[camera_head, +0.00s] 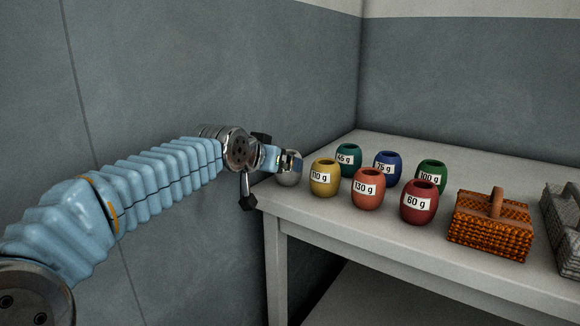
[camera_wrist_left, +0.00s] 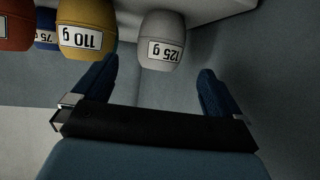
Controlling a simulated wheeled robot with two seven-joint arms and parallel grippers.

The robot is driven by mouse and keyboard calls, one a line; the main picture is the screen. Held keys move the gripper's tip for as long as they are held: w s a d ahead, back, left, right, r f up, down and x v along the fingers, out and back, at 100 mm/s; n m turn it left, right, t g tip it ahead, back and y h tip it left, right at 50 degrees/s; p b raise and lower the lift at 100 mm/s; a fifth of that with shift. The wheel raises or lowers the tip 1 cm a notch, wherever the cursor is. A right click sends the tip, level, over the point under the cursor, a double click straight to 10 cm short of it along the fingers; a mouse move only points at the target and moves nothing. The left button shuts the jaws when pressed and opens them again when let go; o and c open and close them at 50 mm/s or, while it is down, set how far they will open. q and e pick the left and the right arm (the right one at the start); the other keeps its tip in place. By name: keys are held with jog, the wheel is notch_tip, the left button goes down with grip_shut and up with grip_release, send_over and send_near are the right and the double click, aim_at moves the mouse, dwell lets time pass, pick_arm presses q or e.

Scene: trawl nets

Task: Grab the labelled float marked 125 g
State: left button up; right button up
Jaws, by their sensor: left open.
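The float marked 125 g is pale grey and barrel-shaped. It stands at the table's left corner in the head view (camera_head: 289,178), partly hidden by my left gripper. In the left wrist view the same float (camera_wrist_left: 160,24) shows its label upside down, just beyond and between the two fingertips. My left gripper (camera_wrist_left: 157,68) is open and empty, with its dark fingers spread wide to either side of the float's line. In the head view the left gripper (camera_head: 256,168) is at the table edge, left of the float. My right gripper is not in view.
Beside it stand a yellow 110 g float (camera_head: 324,180), a teal 45 g (camera_head: 347,168), an orange 130 g (camera_head: 368,203), a blue 75 g (camera_head: 390,158), a green 100 g (camera_head: 430,166) and a red 60 g (camera_head: 418,216). Wicker baskets (camera_head: 488,240) stand right on the white table (camera_head: 350,234).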

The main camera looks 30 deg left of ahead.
aim_at(288, 178)
pick_arm(q)
jog(key=x, duration=0.9)
jog(key=shift+c, duration=0.2)
jog(key=c, duration=0.9)
jog(key=shift+c, duration=0.2)
